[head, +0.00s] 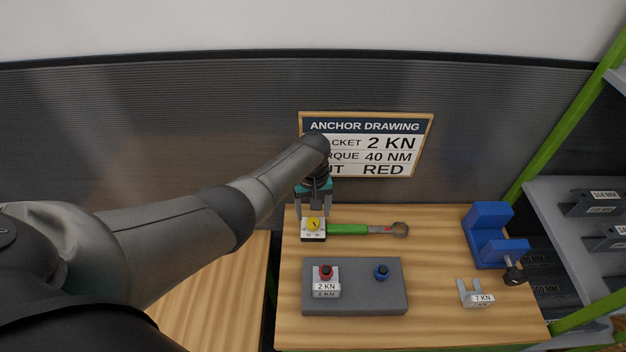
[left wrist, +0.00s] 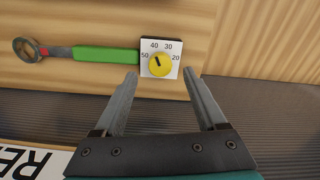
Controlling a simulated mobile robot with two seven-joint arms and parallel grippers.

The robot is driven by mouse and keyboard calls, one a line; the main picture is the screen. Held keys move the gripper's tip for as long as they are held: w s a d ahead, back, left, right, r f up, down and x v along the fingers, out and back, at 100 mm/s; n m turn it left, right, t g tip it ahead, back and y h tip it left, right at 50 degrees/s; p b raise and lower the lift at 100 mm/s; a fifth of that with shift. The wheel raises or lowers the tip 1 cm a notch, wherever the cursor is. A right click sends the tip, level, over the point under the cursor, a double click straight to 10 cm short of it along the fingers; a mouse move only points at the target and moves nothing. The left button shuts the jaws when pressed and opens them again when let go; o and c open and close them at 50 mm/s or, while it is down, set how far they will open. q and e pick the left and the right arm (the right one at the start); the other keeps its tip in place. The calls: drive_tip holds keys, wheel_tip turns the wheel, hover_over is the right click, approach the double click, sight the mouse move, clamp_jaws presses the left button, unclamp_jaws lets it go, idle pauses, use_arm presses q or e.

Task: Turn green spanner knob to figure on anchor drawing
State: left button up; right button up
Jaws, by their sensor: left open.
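The green spanner (head: 347,229) lies along the back of the workbench, its ring end to the right. Its white dial plate (left wrist: 147,45) carries 50, 40, 30 and 20 and a yellow knob (left wrist: 160,65). The knob's dark mark points up and slightly left, near 40. The knob also shows in the head view (head: 313,225). My left gripper (left wrist: 160,74) is open, its fingertips at either side of the knob; contact cannot be told. The anchor drawing (head: 390,143) reads 2 KN, 40 NM and RED; my arm hides part of its left side. My right gripper is out of view.
A grey block (head: 355,302) in front holds a red nut (head: 326,272) over a 2 KN bracket (head: 326,288) and a blue nut (head: 381,272). A 7 KN bracket (head: 478,297) and a blue vise (head: 487,236) stand at right. Shelving is beyond.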

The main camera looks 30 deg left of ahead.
sight(313, 222)
use_arm(q)
wheel_tip(313, 222, up, 11)
drive_tip(key=p, duration=0.2)
idle(0.6)
